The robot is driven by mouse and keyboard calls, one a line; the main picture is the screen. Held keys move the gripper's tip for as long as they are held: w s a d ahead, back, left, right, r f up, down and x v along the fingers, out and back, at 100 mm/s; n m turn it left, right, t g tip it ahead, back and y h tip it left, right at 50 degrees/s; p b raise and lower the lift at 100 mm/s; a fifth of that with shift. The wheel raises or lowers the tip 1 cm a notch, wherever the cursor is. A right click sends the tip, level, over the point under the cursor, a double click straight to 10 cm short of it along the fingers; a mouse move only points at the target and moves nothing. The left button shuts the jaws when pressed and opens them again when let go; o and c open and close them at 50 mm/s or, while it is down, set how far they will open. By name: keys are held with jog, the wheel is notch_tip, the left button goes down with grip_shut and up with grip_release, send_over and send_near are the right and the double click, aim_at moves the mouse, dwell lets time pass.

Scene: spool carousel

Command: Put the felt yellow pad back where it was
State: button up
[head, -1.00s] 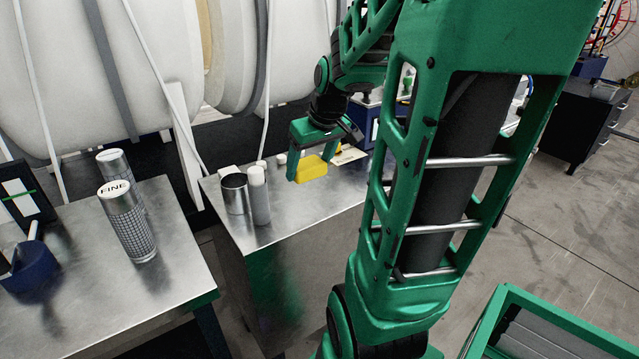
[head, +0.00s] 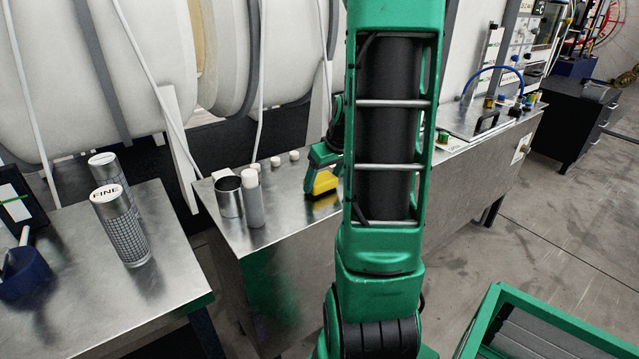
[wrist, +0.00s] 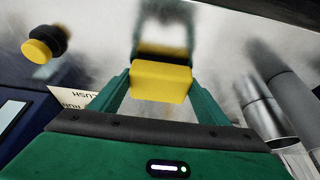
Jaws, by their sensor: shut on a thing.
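The yellow felt pad (head: 322,183) is a small block held between the fingers of my green gripper (head: 318,180), just above the steel bench in the head view. In the wrist view the yellow pad (wrist: 160,81) sits between both fingertips of my gripper (wrist: 158,88), with its reflection on the steel behind it. My gripper is shut on it. My arm hides part of the gripper and the bench to its right in the head view. Whether the pad touches the bench is hard to tell.
The steel bench (head: 290,225) carries an open metal cup (head: 229,198), a grey cylinder with a white cap (head: 253,200) and several small white pieces. A yellow-topped knob (wrist: 40,46) and a printed card (wrist: 76,98) show in the wrist view. A mesh cylinder marked FINE (head: 121,228) stands on the left table.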

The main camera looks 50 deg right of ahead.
jog(key=shift+f, duration=0.35)
jog(key=o, duration=1.1)
jog(key=shift+f, duration=0.1)
jog(key=v, duration=1.2)
jog(key=s+a+f+m+g, duration=0.1)
jog(key=s+a+g, duration=0.1)
jog(key=s+a, duration=0.5)
jog(key=s+a+f+m+g+y, duration=0.1)
jog(key=s+a+f+m+g, duration=0.1)
jog(key=s+a, duration=0.6)
jog(key=a, duration=0.5)
jog(key=shift+s+f+m, duration=0.15)
jog(key=shift+f+m, duration=0.05)
jog(key=shift+m, duration=0.1)
